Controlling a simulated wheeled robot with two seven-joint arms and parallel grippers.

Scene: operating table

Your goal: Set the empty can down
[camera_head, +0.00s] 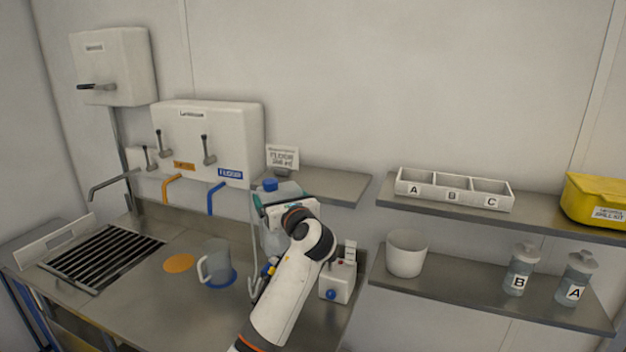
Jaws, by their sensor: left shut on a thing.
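The can (272,238) is a pale, translucent container with a blue cap, at the back right of the steel counter (135,285). My left arm reaches up from the bottom and its gripper (268,203) is shut on the can near the top. The gripper and forearm hide much of the can, and I cannot tell whether its base touches the counter. My right gripper is not in view.
A clear jug (216,260) stands on a blue disc, beside a bare orange disc (179,263). A small white box with a blue button (337,283) is right of my arm. Wall dispensers (212,140) hang behind; shelves (485,300) hold bottles and a bucket.

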